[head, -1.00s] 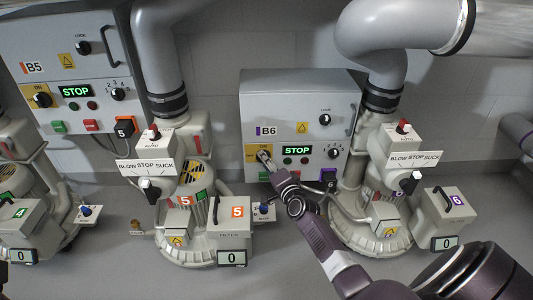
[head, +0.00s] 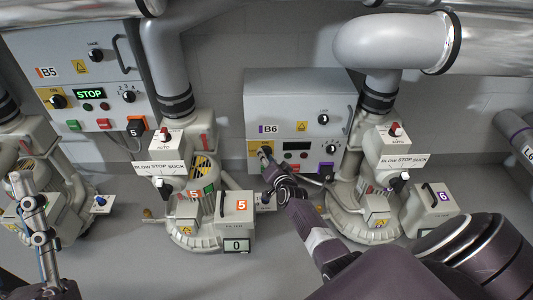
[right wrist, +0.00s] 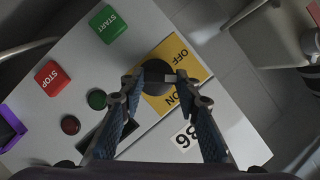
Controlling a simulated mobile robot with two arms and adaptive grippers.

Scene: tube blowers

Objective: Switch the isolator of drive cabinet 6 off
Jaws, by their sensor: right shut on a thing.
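Drive cabinet B6 (head: 290,100) is a grey box on the wall. Its isolator is a black rotary knob on a yellow plate (head: 253,148), largely hidden by my right gripper (head: 266,156) in the head view. In the right wrist view the knob (right wrist: 158,72) lies on the yellow plate (right wrist: 190,62) marked OFF and ON. My right gripper (right wrist: 156,80) is shut on the knob, a finger on each side. The B6 display (head: 297,146) is dark. My left gripper (head: 30,195) is at the left edge, away from B6; its jaws are unclear.
Green START (right wrist: 108,23) and red STOP (right wrist: 52,75) buttons sit near the knob. Cabinet B5 (head: 75,50) at left shows a lit STOP. Blower 5 (head: 195,210) and blower 6 (head: 370,205) stand in front of the wall, close to my right arm.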

